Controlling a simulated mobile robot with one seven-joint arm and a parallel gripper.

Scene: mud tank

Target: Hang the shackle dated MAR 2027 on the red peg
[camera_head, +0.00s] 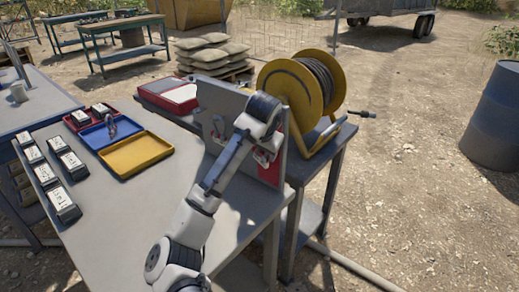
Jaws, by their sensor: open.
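A grey upright board (222,100) stands at the right end of the workbench. A red panel (270,173) shows on its lower right, with small metal shapes in front that I cannot make out clearly. A metal item that looks like a shackle (218,128) is at the board's left part. Another shackle (111,127) stands in the blue tray (95,138). No date is readable, and I cannot pick out the red peg. My arm reaches up across the board's front and covers much of it. I cannot make out my gripper's fingers.
Several dark blocks with white labels (63,200) line the bench's left side. A yellow tray (135,155) adjoins the blue one, with a red tray (75,121) behind. A yellow hose reel (290,90) stands behind the board. The bench middle (150,200) is clear.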

